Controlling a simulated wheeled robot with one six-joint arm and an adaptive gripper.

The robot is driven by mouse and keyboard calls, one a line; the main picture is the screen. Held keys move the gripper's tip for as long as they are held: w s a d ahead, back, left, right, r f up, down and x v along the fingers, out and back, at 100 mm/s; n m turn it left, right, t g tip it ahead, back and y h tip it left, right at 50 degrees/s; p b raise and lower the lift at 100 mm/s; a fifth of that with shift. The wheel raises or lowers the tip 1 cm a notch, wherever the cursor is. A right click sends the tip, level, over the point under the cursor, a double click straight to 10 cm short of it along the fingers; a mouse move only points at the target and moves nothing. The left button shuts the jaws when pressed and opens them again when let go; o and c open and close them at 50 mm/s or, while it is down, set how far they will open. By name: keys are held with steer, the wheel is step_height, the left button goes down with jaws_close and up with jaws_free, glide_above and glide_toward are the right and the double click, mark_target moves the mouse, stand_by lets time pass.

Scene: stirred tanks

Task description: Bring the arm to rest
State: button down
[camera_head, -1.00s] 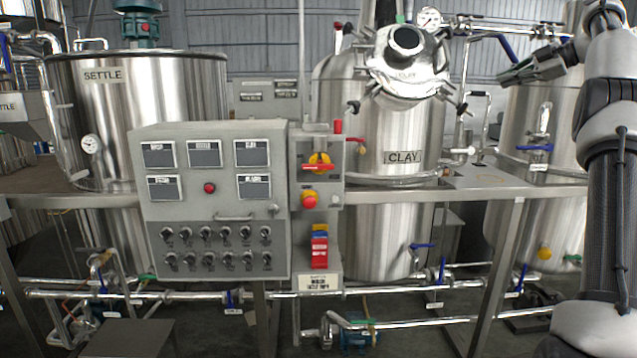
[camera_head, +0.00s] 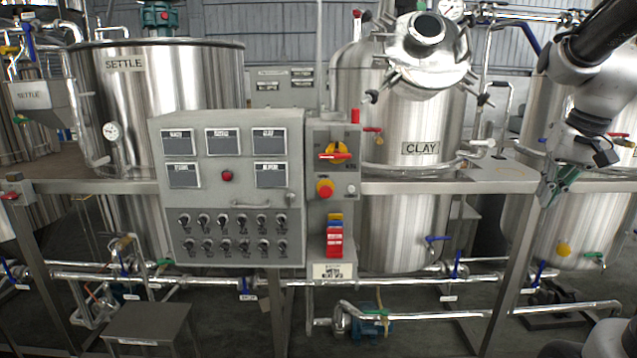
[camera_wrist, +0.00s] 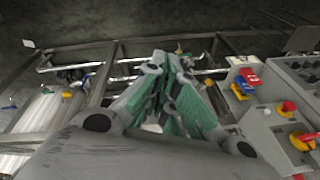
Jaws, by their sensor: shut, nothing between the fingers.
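My gripper (camera_head: 552,192) hangs at the right of the head view with its fingers pointing down. It is in front of the right-hand steel tank and close to the end of the platform rail. In the wrist view my gripper (camera_wrist: 168,100) shows its green-lined fingers together, with nothing held. My arm (camera_head: 600,80) comes in from the upper right edge and bends downward at the wrist. Floor, pipes and frame legs lie beyond the fingers in the wrist view.
The CLAY tank (camera_head: 405,220) and SETTLE tank (camera_head: 190,85) stand behind. A steel rail (camera_head: 420,187) runs across. A low stool (camera_head: 150,322) stands at front left.

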steer(key=s+a+f+n, duration=0.1)
steer(key=s+a+n, duration=0.1)
steer(key=s+a, duration=0.2)
steer(key=s+a+f+n+t, duration=0.1)
steer(key=s+a, duration=0.4)
steer(key=s, duration=0.6)
steer(key=shift+s+a+n+t+h, duration=0.2)
steer(key=shift+n+t+h, duration=0.1)
steer(key=shift+n, duration=0.2)
